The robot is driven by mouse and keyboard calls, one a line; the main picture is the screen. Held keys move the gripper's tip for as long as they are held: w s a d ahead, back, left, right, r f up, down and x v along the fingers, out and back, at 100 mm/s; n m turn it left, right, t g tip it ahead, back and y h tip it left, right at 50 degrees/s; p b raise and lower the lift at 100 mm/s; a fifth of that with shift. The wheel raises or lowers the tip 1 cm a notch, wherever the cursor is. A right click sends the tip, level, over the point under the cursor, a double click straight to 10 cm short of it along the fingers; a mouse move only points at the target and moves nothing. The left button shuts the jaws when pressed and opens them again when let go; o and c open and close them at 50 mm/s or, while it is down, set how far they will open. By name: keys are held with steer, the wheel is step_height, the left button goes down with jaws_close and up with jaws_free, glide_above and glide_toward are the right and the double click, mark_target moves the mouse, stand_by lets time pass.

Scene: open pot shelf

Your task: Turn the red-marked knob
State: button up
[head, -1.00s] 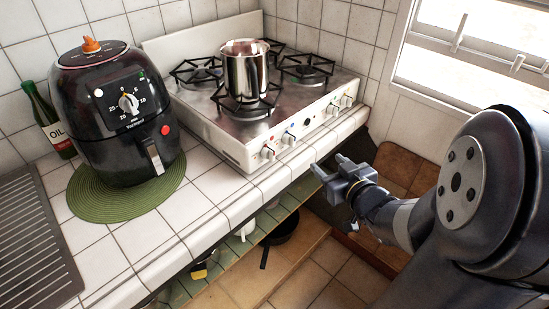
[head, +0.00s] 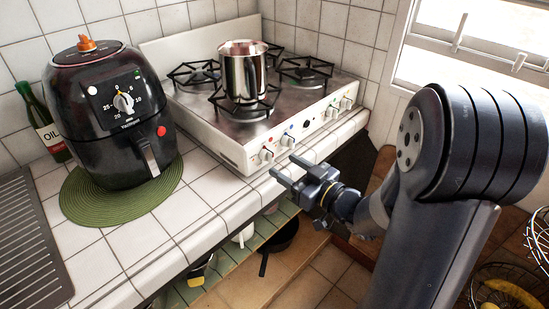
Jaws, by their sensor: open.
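The white stove (head: 235,150) stands on the tiled counter with a row of knobs on its front panel. The leftmost knob (head: 266,155) seems to have a small red mark by it. My gripper (head: 283,165) is open and empty. Its fingers point toward the panel, just in front of and below the two left knobs, apart from them.
A steel pot (head: 243,72) stands on the burners. A black air fryer (head: 110,115) sits on a green mat (head: 90,212), with an oil bottle (head: 42,125) behind. Below the counter edge is an open shelf with a dark pan (head: 282,237). A wire basket (head: 510,285) is at lower right.

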mark_target(273, 158)
steer(key=shift+x, duration=2.5)
steer(key=shift+c, duration=0.2)
steer(key=c, duration=0.9)
steer(key=shift+f, duration=0.1)
